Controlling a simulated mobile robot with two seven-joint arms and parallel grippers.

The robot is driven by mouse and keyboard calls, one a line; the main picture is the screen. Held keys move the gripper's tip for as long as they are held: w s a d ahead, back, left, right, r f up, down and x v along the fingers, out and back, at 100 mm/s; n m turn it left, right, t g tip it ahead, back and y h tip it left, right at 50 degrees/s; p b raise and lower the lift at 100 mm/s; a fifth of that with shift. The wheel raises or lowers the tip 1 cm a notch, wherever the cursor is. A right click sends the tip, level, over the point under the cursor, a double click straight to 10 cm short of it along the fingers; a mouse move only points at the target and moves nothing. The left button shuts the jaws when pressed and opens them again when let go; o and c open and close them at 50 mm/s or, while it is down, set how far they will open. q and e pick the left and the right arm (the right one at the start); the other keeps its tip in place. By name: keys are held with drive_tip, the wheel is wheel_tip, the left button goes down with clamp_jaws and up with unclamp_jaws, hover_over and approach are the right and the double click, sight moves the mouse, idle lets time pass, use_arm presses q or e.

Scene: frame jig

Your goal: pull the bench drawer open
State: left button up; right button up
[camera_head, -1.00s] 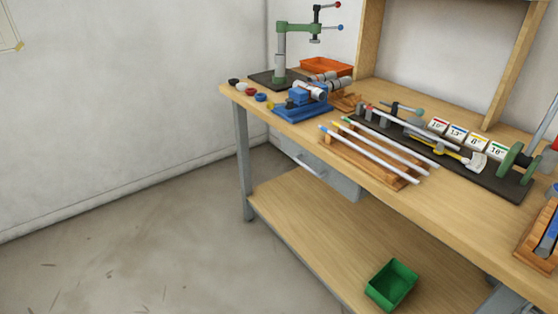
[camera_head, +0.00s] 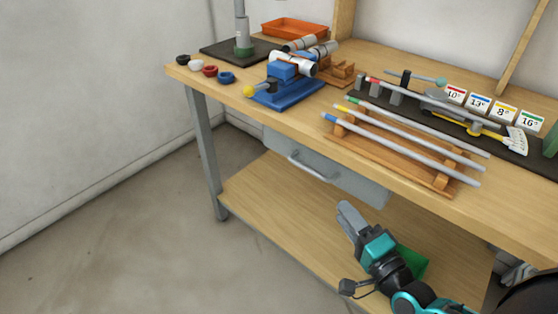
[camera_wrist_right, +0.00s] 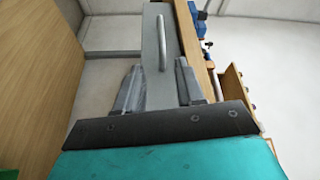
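The bench drawer (camera_head: 340,180) is a grey box under the tabletop, and it looks shut. Its bar handle (camera_head: 306,169) is on the front face, toward the left. My right gripper (camera_head: 348,212) is below and right of the handle in the head view, apart from it. In the right wrist view, the fingers of the right gripper (camera_wrist_right: 158,68) are spread with nothing between them. The handle (camera_wrist_right: 162,25) shows ahead of them on the drawer front (camera_wrist_right: 153,50). My left gripper is not in view.
The wooden tabletop (camera_head: 300,128) carries a blue vise (camera_head: 290,85), a rack with several rods (camera_head: 400,135) and small coloured caps. A green bin (camera_head: 412,262) on the lower shelf (camera_head: 270,215) is partly hidden by my right arm. Floor left of the bench is clear.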

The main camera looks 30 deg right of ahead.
sight(314, 171)
drive_tip(key=w, duration=0.9)
drive_tip(key=w+r, duration=0.1)
drive_tip(key=w, duration=0.3)
drive_tip(key=shift+w+a+b, duration=0.1)
drive_tip(key=shift+w+b, duration=0.25)
drive_tip(key=shift+w, duration=0.05)
drive_tip(key=shift+c, duration=0.3)
clamp_jaws()
